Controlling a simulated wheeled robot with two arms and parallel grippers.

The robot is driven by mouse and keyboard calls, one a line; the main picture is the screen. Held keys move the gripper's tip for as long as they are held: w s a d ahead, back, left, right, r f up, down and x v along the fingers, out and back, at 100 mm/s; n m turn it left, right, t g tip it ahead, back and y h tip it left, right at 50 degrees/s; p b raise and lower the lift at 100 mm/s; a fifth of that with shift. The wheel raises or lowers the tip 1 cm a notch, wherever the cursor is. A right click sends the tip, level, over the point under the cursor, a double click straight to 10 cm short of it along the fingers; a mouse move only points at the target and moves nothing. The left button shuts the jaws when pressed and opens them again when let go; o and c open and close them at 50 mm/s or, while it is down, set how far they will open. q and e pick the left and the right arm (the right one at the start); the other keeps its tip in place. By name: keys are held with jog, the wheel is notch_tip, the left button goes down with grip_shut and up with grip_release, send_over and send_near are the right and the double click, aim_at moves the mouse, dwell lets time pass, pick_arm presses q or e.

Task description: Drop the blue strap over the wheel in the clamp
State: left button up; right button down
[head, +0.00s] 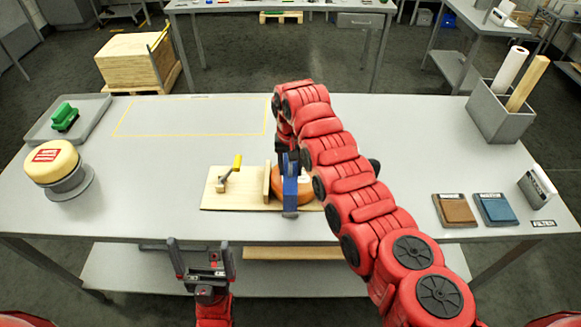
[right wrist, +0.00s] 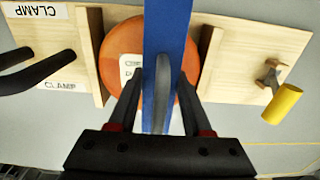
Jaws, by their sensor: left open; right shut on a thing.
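The orange wheel (head: 309,187) sits in the wooden clamp (head: 213,199), between upright wooden blocks; it also shows in the right wrist view (right wrist: 117,47). The clamp has a yellow-handled crank (right wrist: 283,103). My right gripper (right wrist: 163,88) is shut on the blue strap (right wrist: 168,22), above the wheel. The strap crosses the middle of the wheel in the right wrist view and hangs at its left side in the head view (head: 291,192). I cannot tell whether strap and wheel touch. My arm hides part of the wheel. My left gripper (head: 203,262) is open and empty at the table's front edge.
At right are brown (head: 455,210) and blue (head: 495,209) pads and a grey bin (head: 489,112). The yellow-outlined area (head: 190,118) is clear.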

jog(key=shift+f, duration=0.35)
jog(key=shift+c, duration=1.3)
grip_release()
jog(key=shift+r+b, duration=0.25)
jog(key=shift+b, duration=0.1)
notch_tip(320, 180, up, 11)
jog(key=b, duration=0.3)
notch_tip(320, 180, up, 6)
jog(key=p, duration=0.3)
